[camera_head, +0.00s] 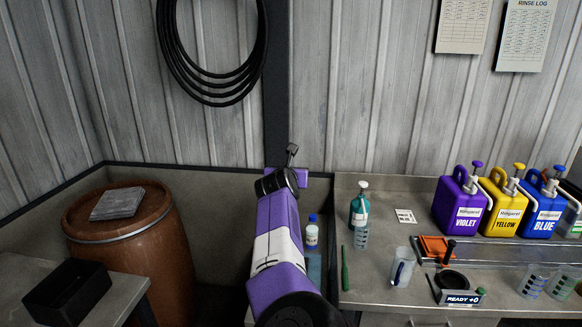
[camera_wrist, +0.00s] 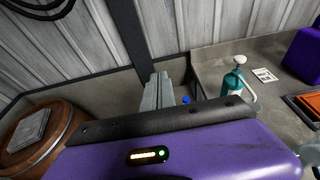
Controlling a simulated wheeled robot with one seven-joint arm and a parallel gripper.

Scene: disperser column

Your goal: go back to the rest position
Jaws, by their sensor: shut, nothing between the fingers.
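My gripper (camera_wrist: 156,85) shows in the wrist view as two grey fingers pressed together, shut with nothing between them. In the head view my purple and white arm rises from the bottom middle, and its dark end (camera_head: 291,152) stands in front of the wall, left of the bench. It is apart from every bottle and container. The fingers themselves are hard to make out in the head view.
A bench (camera_head: 385,262) on the right carries a teal bottle (camera_head: 359,212), a clear jug (camera_head: 402,268), and violet (camera_head: 461,203), yellow (camera_head: 503,207) and blue (camera_head: 543,211) jugs. A brown barrel (camera_head: 150,240) and black tray (camera_head: 68,291) stand left. A white bottle (camera_head: 312,236) is beside my arm.

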